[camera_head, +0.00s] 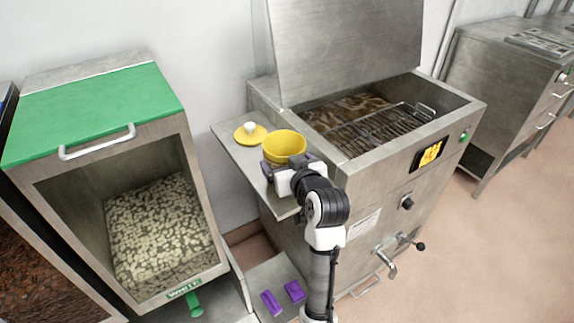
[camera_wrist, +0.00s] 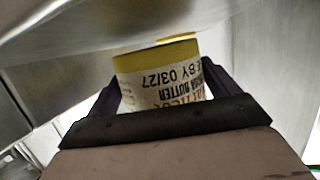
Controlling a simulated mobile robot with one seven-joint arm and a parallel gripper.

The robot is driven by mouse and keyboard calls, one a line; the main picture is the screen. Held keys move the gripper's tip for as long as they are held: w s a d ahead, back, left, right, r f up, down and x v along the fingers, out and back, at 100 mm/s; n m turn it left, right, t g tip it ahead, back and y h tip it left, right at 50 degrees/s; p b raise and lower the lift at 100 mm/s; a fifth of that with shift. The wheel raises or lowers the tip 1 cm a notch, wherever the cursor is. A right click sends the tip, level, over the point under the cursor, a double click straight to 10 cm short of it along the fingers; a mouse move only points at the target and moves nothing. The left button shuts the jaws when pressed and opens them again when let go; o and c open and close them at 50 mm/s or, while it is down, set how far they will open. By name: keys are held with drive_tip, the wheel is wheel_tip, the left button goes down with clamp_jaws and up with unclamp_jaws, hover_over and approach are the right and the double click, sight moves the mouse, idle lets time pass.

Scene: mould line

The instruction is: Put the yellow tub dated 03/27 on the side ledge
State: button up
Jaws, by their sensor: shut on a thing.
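The yellow tub (camera_head: 285,143) is in my gripper over the right part of the side ledge (camera_head: 238,153), beside the open metal tank. In the wrist view the tub (camera_wrist: 160,85) has a yellow band and a pale label. The label reads "BY 03/27" and "BUTTER", upside down in the picture. My gripper (camera_head: 287,167) is shut on the tub, with a dark finger on each side of it; it also shows in the wrist view (camera_wrist: 162,100). I cannot tell whether the tub's base touches the ledge.
A yellow lid-like disc with a white knob (camera_head: 250,133) lies on the ledge, left of the tub. The tank (camera_head: 345,165) with its raised cover and wire rack is at the right. A green-lidded bin (camera_head: 95,115) stands at the left. Two purple pieces (camera_head: 283,297) lie low down.

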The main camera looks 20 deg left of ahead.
drive_tip(key=shift+f, duration=0.45)
drive_tip(key=shift+f, duration=0.1)
drive_tip(key=o, duration=1.1)
